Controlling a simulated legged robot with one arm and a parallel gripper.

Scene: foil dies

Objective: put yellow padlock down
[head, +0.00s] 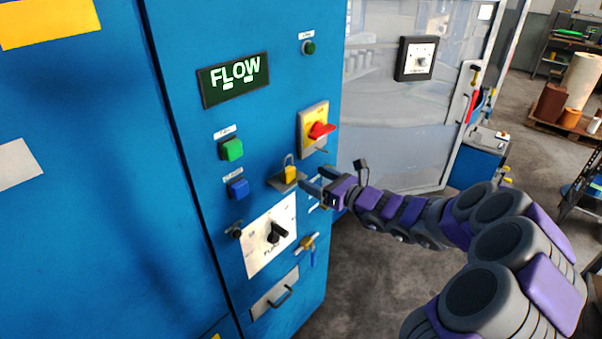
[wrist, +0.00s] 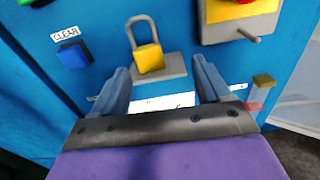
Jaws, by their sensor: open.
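The yellow padlock (head: 290,174) stands upright on a small grey shelf (head: 276,184) on the front of the blue cabinet. Its grey shackle points up. In the wrist view the padlock (wrist: 149,58) is ahead of my gripper (wrist: 162,78), roughly midway between the fingers and beyond their tips. The shelf (wrist: 176,66) shows under it. In the head view my gripper (head: 314,180) is just to the right of the padlock. The fingers are open and apart, with nothing between them.
A red rotary switch (head: 319,131) on a yellow plate sits above right of the shelf, with a grey peg (wrist: 240,35) below it. A blue button (head: 238,188) is to the left. A dial panel (head: 271,236) and a drawer handle (head: 281,296) are below.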

